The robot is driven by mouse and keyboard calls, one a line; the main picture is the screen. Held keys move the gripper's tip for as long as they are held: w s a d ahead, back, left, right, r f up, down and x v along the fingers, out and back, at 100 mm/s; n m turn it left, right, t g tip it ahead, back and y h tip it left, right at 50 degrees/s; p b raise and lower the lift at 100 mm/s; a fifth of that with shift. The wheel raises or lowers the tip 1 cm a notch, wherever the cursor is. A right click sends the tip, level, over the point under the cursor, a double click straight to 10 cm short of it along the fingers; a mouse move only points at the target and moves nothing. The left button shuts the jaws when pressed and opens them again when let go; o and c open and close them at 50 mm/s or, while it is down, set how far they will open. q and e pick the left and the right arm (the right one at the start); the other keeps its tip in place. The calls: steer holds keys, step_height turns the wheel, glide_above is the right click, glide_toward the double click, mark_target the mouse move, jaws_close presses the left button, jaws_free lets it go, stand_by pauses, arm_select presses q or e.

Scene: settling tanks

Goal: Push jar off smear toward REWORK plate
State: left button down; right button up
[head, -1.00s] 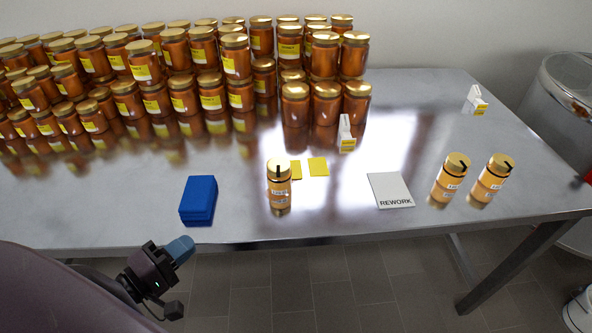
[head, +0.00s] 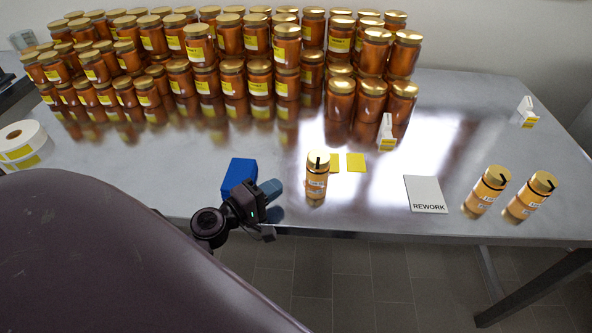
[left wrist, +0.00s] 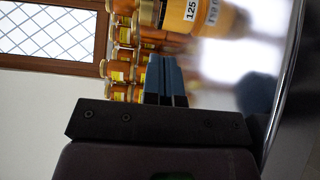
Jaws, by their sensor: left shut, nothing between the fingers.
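A honey jar (head: 317,178) with a gold lid and a black mark on it stands upright near the table's front edge. In the left wrist view the jar (left wrist: 205,14) shows at the top, its lid to the left. My left gripper (head: 271,190), with blue fingers, is shut and empty. It is just left of the jar, with a small gap in the head view. The fingers (left wrist: 165,82) also show in the left wrist view. The white REWORK plate (head: 425,194) lies to the right of the jar. I cannot make out a smear. My right gripper is not in view.
A blue block (head: 238,174) lies behind my left gripper. Two yellow squares (head: 355,162) lie right of the jar. Two more jars (head: 487,191) stand beyond the plate. Stacked jars (head: 230,80) fill the back. A label roll (head: 22,142) is at the left.

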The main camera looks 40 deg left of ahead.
mark_target(307, 168)
arm_select(q)
steer(key=p+x, duration=0.1)
steer(key=x, duration=0.4)
steer(key=shift+w+d+r, duration=0.1)
steer(key=shift+w, duration=0.2)
steer(key=shift+w+d, duration=0.2)
steer(key=shift+w, duration=0.7)
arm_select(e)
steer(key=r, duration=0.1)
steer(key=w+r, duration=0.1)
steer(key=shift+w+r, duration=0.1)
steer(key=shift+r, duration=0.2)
arm_select(q)
steer(key=w+d, duration=0.2)
steer(key=d, duration=0.1)
steer(key=w+d, duration=0.1)
steer(key=d, duration=0.2)
steer(key=w+d, duration=0.2)
steer(key=d, duration=0.1)
steer(key=shift+w, duration=0.3)
steer(key=shift+w+d, duration=0.1)
steer(key=shift+d, duration=0.15)
steer(key=shift+a, duration=0.1)
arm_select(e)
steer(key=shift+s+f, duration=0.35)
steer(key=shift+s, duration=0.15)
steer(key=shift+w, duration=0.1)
